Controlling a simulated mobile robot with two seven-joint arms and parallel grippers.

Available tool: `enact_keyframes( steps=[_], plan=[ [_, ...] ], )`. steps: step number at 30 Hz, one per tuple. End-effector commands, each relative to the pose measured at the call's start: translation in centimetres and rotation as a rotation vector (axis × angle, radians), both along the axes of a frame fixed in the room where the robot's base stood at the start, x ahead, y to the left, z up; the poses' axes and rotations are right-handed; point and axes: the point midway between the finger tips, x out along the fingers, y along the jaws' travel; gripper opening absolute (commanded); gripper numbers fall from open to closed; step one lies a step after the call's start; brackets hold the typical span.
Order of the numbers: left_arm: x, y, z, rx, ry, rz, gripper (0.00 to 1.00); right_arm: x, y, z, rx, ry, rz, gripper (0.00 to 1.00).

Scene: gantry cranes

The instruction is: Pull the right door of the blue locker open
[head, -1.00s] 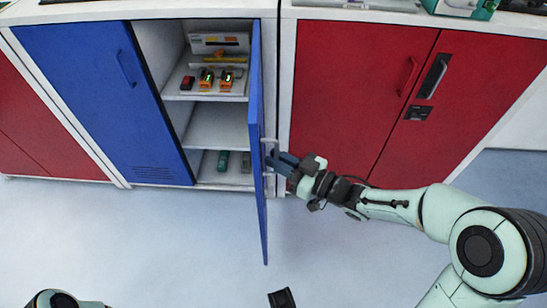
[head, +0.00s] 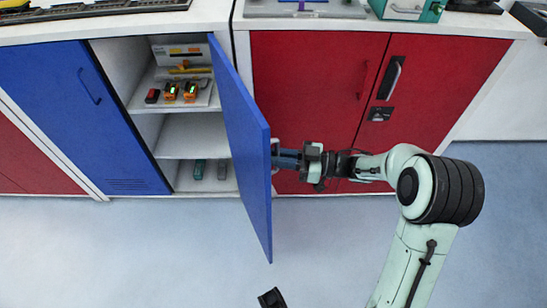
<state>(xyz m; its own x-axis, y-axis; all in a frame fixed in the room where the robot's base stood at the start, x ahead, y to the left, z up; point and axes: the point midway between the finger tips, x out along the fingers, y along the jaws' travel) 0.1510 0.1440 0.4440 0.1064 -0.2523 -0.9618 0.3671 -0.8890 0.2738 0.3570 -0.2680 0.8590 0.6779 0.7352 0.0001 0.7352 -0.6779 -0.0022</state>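The blue locker has a shut left door (head: 70,110). Its right door (head: 245,150) stands wide open, swung out towards me, with its inner face turned left. My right gripper (head: 283,158) is at the outer side of this door, near its free edge, where the handle is. The door edge hides the fingertips and most of the handle, so I cannot tell whether the fingers are closed on it.
The open shelves (head: 190,135) hold two orange devices (head: 181,92), a red item (head: 152,96) and small dark items below. A red cabinet (head: 310,85) stands right of the locker, behind my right arm. The floor (head: 120,250) in front is clear.

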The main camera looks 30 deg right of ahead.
Motion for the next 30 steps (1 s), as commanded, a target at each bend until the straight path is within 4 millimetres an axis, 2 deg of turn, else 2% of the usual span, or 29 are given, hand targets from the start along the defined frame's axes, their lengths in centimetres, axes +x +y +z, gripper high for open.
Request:
enact_keyframes(
  steps=[14, 15, 16, 30],
  plan=[
    [-0.12, -0.06, 0.08, -0.001, 0.004, -0.001, 0.43, 0.29, -0.35, 0.38, -0.001, -0.011, 0.000, 0.00],
    [-0.12, -0.06, 0.08, -0.001, 0.004, -0.001, 0.43, 0.30, -0.34, 0.39, -0.002, -0.012, 0.000, 0.25],
    [-0.12, -0.06, 0.08, -0.001, 0.004, -0.001, 0.43, 0.28, -0.33, 0.38, -0.002, -0.012, 0.001, 0.30],
    [-0.12, -0.05, 0.13, -0.001, 0.004, -0.001, 0.43, -0.06, -0.55, 0.15, -0.001, -0.004, 0.001, 0.30]
  ],
)
